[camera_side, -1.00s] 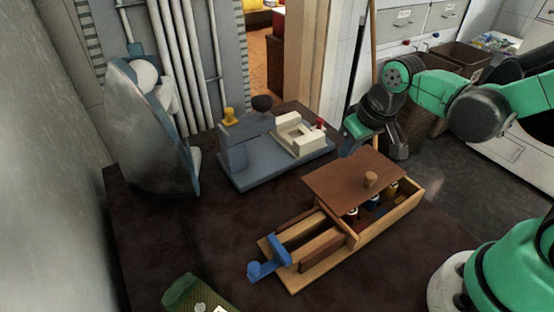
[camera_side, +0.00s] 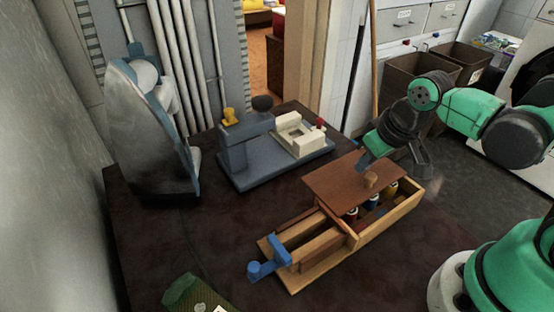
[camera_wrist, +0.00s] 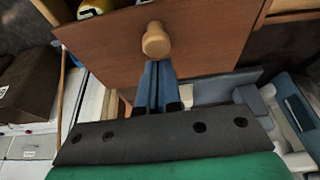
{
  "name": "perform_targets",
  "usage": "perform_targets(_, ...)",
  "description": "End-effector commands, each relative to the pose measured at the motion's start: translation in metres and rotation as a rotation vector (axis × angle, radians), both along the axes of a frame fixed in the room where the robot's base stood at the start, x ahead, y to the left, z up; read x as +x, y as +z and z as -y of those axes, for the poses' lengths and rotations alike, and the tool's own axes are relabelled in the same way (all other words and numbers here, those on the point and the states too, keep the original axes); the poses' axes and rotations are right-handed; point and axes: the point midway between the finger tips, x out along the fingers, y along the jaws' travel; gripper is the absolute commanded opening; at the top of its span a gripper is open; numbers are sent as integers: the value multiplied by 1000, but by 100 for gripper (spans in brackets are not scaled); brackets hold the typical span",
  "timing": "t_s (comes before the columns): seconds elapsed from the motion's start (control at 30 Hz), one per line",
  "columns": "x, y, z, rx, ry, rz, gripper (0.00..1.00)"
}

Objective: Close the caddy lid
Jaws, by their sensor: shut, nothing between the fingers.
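The wooden caddy (camera_side: 375,233) stands on the dark table, with a brown lid (camera_side: 333,185) that has a round wooden knob (camera_side: 370,180). The lid covers part of the box. The end at the right is uncovered, and several bottles or spools (camera_side: 372,203) show inside. My gripper (camera_side: 364,165) is shut and empty, at the far side of the knob and close over the lid. In the wrist view, the shut blue fingertips (camera_wrist: 157,72) are right beside the knob (camera_wrist: 155,40); I cannot tell whether they touch it.
A blue handle (camera_side: 268,262) sits at the caddy's near left end. A grey-blue fixture with a cream block (camera_side: 297,135) stands behind the caddy. A tall grey-blue object (camera_side: 150,130) is at the left, and a green item (camera_side: 190,292) lies at the front edge.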

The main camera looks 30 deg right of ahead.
Motion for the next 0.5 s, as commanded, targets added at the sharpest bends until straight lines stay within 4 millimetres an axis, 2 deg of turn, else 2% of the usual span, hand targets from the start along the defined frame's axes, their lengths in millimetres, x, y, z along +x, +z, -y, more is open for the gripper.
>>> perform_targets(0.5,-46,0,0,1,1,-1,0)
